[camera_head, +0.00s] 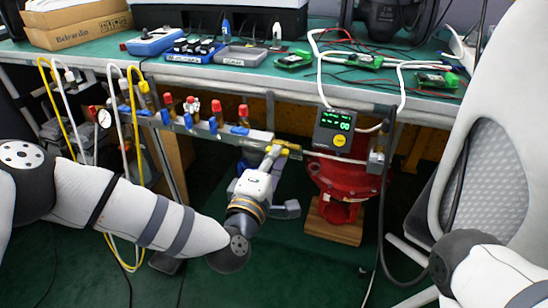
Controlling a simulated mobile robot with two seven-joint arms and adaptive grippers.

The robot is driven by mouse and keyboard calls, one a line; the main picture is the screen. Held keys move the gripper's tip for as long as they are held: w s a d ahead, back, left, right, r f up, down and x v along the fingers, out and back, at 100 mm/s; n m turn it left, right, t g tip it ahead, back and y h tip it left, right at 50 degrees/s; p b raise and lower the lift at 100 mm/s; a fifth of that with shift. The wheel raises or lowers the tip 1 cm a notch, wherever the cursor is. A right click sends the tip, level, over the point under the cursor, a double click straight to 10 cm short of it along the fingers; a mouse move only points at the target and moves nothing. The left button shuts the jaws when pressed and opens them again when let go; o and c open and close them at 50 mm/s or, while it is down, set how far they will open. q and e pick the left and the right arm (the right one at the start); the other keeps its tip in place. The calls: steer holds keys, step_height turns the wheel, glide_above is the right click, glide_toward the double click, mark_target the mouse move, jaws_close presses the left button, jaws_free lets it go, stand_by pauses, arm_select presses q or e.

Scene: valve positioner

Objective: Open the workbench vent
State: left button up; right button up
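A yellow handle (284,147) shows under the front edge of the workbench, at the right end of the pipe manifold. It appears to belong to the vent valve, whose body is mostly hidden behind my gripper. My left gripper (272,157) is at this handle, with its wrist below and pointing up toward the bench. Its fingertips are small and partly hidden, so I cannot tell whether they are open, shut or touching the handle. Part of my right arm shows at the lower right, but its gripper is outside the view.
The manifold (232,131) carries several red and blue valve fittings. A green-lit display box (334,132) hangs right of the handle, above a red valve body (343,181) on a wooden block (333,226). Yellow and white hoses hang at left; a dark cable hangs at right.

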arm_select(q)
steer(key=shift+o, duration=1.4)
steer(key=v, duration=1.2)
steer(key=shift+r, duration=0.15)
